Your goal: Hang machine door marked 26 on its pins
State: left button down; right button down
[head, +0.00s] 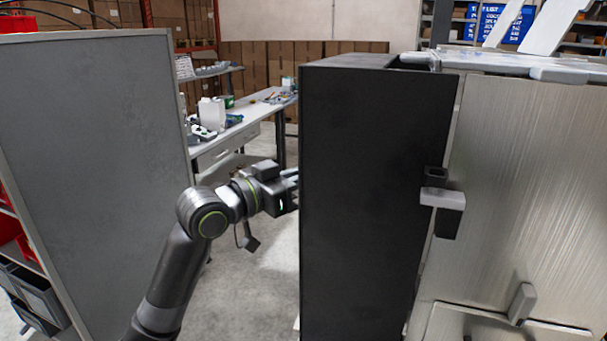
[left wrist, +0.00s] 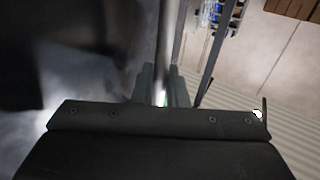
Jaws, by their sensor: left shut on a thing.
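A tall black panel (head: 365,200), which looks like the machine door, stands upright in the middle of the head view. No number 26 shows on it. A dark block above and below a pale hinge block (head: 442,198) sits at its right edge, beside the brushed metal machine (head: 535,190). I cannot tell whether the door is seated on its pins. My left gripper (head: 291,181) is at the panel's left edge, its fingertips partly hidden behind it. In the left wrist view its fingers (left wrist: 162,92) are shut on a thin upright edge (left wrist: 168,45). My right gripper is not in view.
A large grey panel (head: 90,170) stands at the left, with shelves and bins (head: 35,295) beside it. A workbench (head: 240,125) with bottles and small items stands behind. Open floor (head: 265,260) shows between the grey and black panels.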

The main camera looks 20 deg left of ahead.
pick_arm(q)
jog(key=shift+f, duration=0.2)
jog(key=shift+d, duration=0.3)
dwell(0.6)
jog(key=c, duration=1.5)
grip_release()
jog(key=shift+s, duration=0.1)
jog(key=shift+o, duration=0.7)
jog(key=shift+f, duration=0.1)
jog(key=shift+f, duration=0.2)
jog(key=p+v, duration=0.9)
jog(key=v, duration=0.8)
jog(key=shift+s, duration=0.2)
